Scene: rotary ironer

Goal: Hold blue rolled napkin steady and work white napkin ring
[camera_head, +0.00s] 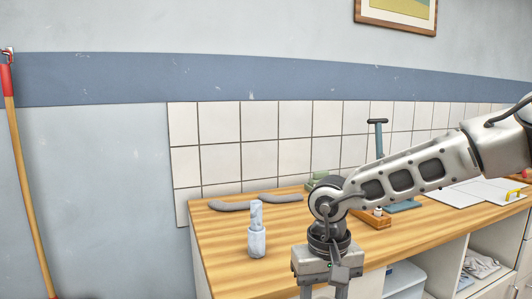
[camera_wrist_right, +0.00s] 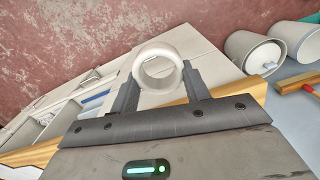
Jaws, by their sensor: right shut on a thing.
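A pale blue-white mottled roll, apparently the blue rolled napkin (camera_head: 256,216), stands upright near the left front of the wooden counter. Its lower part (camera_head: 256,243) is wider than its top; I cannot tell if that is a separate holder. My right gripper (camera_wrist_right: 159,80) is shut on the white napkin ring (camera_wrist_right: 139,72), gripping it from both sides with its opening visible. In the head view my right gripper (camera_head: 324,290) points down in front of the counter, right of the roll and apart from it; its fingertips and the ring are cut off below. My left gripper is in neither view.
The wooden counter (camera_head: 222,233) has a grey wavy object (camera_head: 232,205) at its back left. A wooden box (camera_head: 372,218) and a blue-handled upright tool (camera_head: 378,140) stand behind my right arm. Open shelves with a bin (camera_head: 404,280) lie below. The counter around the roll is clear.

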